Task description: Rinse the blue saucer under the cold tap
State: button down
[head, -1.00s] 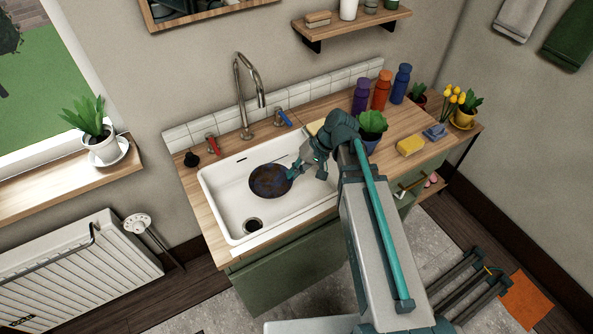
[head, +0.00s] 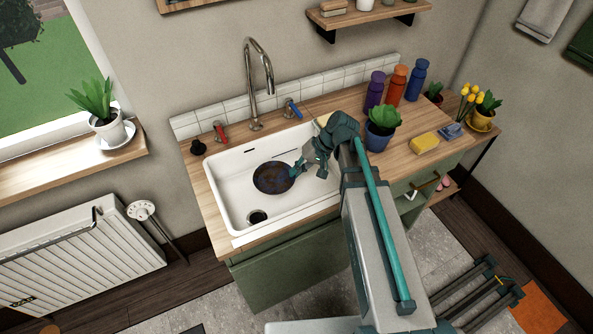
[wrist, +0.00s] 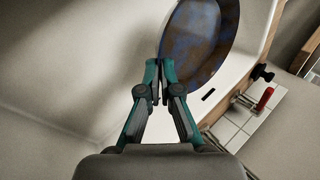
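The blue saucer (head: 273,177), with large brown stains on its face, is in or just above the white sink basin (head: 236,212); its exact height cannot be told. My gripper (head: 296,170) is at its right edge. In the wrist view my gripper (wrist: 160,66) has its fingertips closed together on the rim of the saucer (wrist: 203,40). The cold tap's blue lever (head: 292,108) stands behind the basin, right of the tall metal spout (head: 258,72). The red lever (head: 219,132) is left of the spout, and also shows in the wrist view (wrist: 264,98). No water stream is visible.
The drain (head: 257,216) shows at the basin's front left. A potted plant (head: 382,124) stands right of the sink beside my arm. Several bottles, including an orange one (head: 397,86), stand behind it. A yellow sponge (head: 425,143) lies further right. A black knob (head: 198,147) is at the left.

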jog(key=w+f+b, duration=0.1)
jog(key=f, duration=0.1)
jog(key=w+f+b, duration=0.1)
jog(key=w+f, duration=0.1)
jog(key=f, duration=0.1)
jog(key=w+f+b, duration=0.2)
jog(key=f, duration=0.1)
jog(key=shift+d, duration=0.25)
jog(key=shift+s+f+b, duration=0.15)
jog(key=shift+f+b, duration=0.45)
jog(key=shift+f, duration=0.35)
jog(key=shift+f, duration=0.2)
jog(key=c, duration=1.2)
grip_release()
jog(key=shift+c, duration=0.2)
